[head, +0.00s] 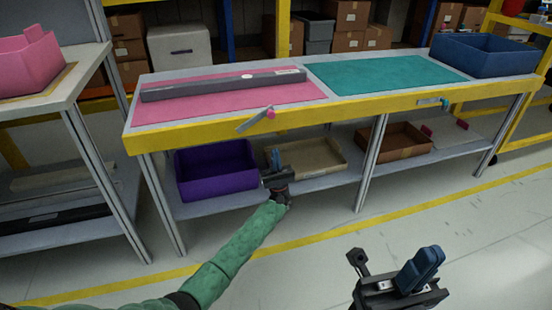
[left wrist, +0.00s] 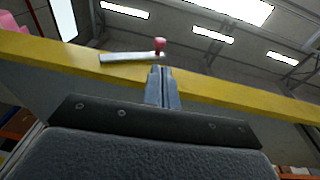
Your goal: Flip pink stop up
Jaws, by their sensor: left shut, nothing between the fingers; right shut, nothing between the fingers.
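The pink stop (head: 256,119) is a grey metal lever with a pink knob at its right end, mounted on the yellow front edge of the table. In the head view it slopes up to the right towards its knob. In the left wrist view the pink stop (left wrist: 133,56) lies just beyond my fingertips. My left gripper (head: 275,154) is shut and empty, below the stop and in front of the lower shelf. Its shut fingers (left wrist: 162,80) point up towards the knob, and I cannot tell if they touch it. My right gripper (head: 428,257) is shut and empty, away from the table.
The table has a pink mat (head: 215,103) with a long grey module (head: 220,86) and a teal mat (head: 380,75). A second lever (head: 432,101) with a teal knob sits on the edge. A purple bin (head: 215,180) and trays (head: 310,160) stand below. The floor in front is clear.

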